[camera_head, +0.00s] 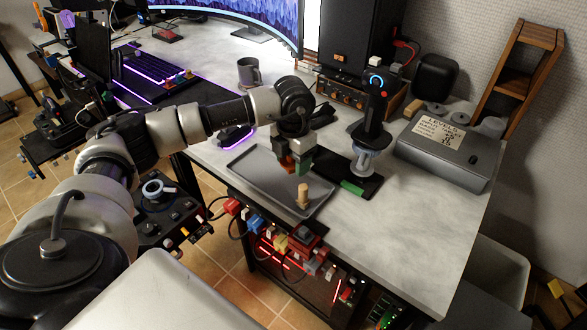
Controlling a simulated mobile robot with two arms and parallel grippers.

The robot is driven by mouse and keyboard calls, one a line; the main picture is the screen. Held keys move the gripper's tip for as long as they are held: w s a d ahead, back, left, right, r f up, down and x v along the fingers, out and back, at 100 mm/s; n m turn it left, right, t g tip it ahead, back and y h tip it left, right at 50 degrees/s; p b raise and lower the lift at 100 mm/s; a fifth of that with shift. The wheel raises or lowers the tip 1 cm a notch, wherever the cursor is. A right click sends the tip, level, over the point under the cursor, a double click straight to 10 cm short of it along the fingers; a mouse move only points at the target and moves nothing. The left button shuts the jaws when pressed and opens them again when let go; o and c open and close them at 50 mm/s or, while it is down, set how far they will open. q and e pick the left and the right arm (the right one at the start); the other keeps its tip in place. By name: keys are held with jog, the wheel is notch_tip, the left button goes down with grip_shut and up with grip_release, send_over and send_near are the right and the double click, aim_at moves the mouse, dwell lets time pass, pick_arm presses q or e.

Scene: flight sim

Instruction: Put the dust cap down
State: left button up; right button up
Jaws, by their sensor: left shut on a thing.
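My left gripper (295,166) has one orange-red and one green fingertip. It points down over the grey tray (246,168) on the worktop. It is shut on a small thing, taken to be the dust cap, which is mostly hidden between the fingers. I cannot tell whether the held thing touches the tray. A small tan, cork-like cylinder (303,196) stands upright on the tray, just in front of the gripper. My right gripper is not in view.
A joystick (374,115) stands right of the tray, with a black pad bearing a green strip (352,187) between them. A grey box labelled "LEVELS" (455,150) is further right. A mug (249,73) stands behind. The front right worktop (400,240) is clear.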

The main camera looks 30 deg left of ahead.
aim_at(294, 179)
pick_arm(q)
jog(key=shift+w+a+f, duration=0.3)
jog(key=shift+w+f, duration=0.1)
jog(key=shift+w, duration=0.15)
jog(key=shift+w+a+f, duration=0.3)
jog(key=shift+w+f, duration=0.1)
jog(key=shift+w, duration=0.15)
jog(key=shift+f, duration=2)
jog(key=o, duration=1)
jog(key=shift+f, duration=0.15)
notch_tip(294, 179, up, 12)
jog(key=shift+r, duration=0.2)
